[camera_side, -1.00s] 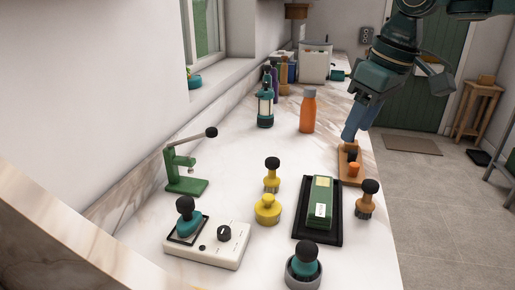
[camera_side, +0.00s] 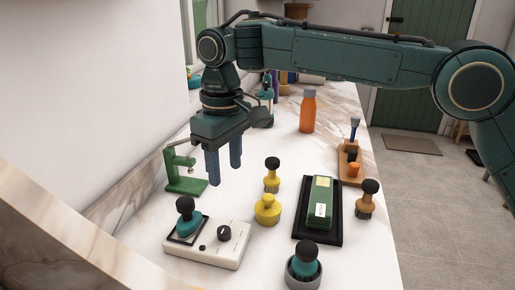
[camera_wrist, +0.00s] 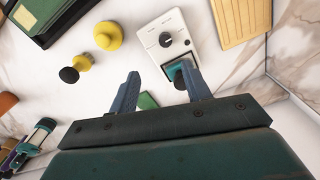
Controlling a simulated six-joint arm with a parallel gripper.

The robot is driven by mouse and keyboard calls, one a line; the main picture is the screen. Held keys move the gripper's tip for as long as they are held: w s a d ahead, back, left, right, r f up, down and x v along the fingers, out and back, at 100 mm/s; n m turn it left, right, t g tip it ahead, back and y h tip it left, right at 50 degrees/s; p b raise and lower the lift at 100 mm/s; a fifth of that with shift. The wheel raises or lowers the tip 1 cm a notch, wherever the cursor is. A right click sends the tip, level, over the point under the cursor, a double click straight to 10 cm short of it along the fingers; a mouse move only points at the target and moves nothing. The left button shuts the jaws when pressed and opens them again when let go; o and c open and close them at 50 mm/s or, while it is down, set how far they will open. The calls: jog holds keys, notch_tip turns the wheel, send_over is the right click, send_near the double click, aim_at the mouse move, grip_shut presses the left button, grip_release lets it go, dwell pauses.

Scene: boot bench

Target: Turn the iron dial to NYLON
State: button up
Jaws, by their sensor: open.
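The iron base (camera_side: 208,250) is a white box with a black dial (camera_side: 224,232) on its top, at the lower left in the side view. A teal iron with a black knob (camera_side: 187,217) stands on its dark-framed pad, left of the dial. In the wrist view the base (camera_wrist: 158,28) and the dial (camera_wrist: 166,39) show at the upper middle. The marks around the dial are too small to read. My gripper (camera_side: 225,176) is open and empty, with blue fingers pointing down, above and behind the base. Its fingers also show in the wrist view (camera_wrist: 162,90), apart from the dial.
A green press (camera_side: 185,178) stands left of my gripper. Yellow knobbed tools (camera_side: 267,209), a green block (camera_side: 320,200) on a black tray and a grey cup (camera_side: 303,272) stand to the right. An orange bottle (camera_side: 308,112) is farther back. A wooden board (camera_wrist: 240,20) lies beside the base.

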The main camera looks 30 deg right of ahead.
aim_at(223, 229)
jog(key=shift+w+a+f, duration=0.1)
jog(key=shift+a+f, duration=0.45)
jog(key=shift+a, duration=0.2)
jog(key=shift+f, duration=0.15)
notch_tip(223, 229, down, 14)
jog(key=shift+r, duration=0.2)
jog(key=c, duration=1)
